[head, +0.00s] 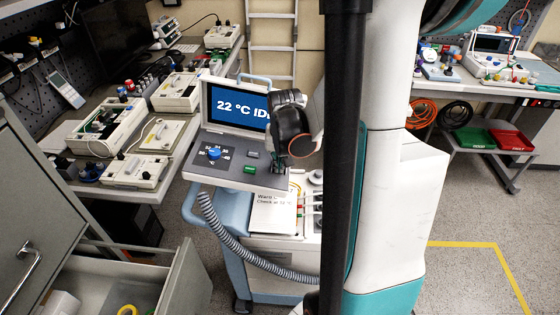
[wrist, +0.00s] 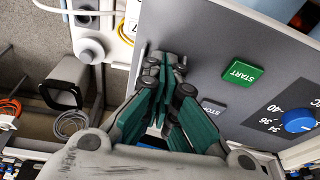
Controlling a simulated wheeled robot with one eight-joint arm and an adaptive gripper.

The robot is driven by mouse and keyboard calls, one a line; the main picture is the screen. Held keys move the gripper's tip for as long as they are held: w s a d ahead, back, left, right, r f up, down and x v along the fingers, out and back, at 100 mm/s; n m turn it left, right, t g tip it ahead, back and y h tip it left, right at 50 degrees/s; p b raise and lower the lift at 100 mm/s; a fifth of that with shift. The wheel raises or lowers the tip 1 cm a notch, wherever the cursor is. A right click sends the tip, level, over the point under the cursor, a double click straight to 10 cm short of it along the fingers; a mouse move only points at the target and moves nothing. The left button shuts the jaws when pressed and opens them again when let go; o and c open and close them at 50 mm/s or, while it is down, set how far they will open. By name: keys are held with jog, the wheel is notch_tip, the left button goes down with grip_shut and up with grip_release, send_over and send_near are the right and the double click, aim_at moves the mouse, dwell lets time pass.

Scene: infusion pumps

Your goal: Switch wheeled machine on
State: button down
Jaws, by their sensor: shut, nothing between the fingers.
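The wheeled machine (head: 238,172) is a blue cart with a grey control panel and a raised screen (head: 232,103) that reads "22 °C ID…", its right end hidden by my arm. The panel carries a blue dial (head: 214,153), a green START button (head: 249,170) and a grey STOP button (head: 252,154). The wrist view shows START (wrist: 242,73), part of STOP (wrist: 213,105) and the dial (wrist: 298,120). My gripper (wrist: 164,62) is shut and empty, its fingertips over the panel's edge, away from START. It also shows in the head view (head: 279,168). Whatever lies under the fingertips is hidden; contact is unclear.
A grey corrugated hose (head: 235,240) loops from the cart. A paper note (head: 275,212) lies below the panel. A bench with several devices (head: 176,92) stands left, an open drawer (head: 185,283) at front left. Floor at right (head: 465,270) is clear.

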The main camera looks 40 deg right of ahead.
jog(key=shift+w+d, duration=0.1)
jog(key=shift+w+d+r, duration=0.15)
jog(key=shift+w+d, duration=0.3)
jog(key=shift+d, duration=0.1)
jog(key=shift+r+p, duration=0.45)
jog(key=shift+r, duration=0.1)
jog(key=s+a+p+v, duration=0.1)
jog(key=p+v, duration=0.4)
jog(key=v, duration=0.7)
jog(key=shift+s+a, duration=0.2)
jog(key=shift+s, duration=0.25)
jog(key=shift+w, duration=0.15)
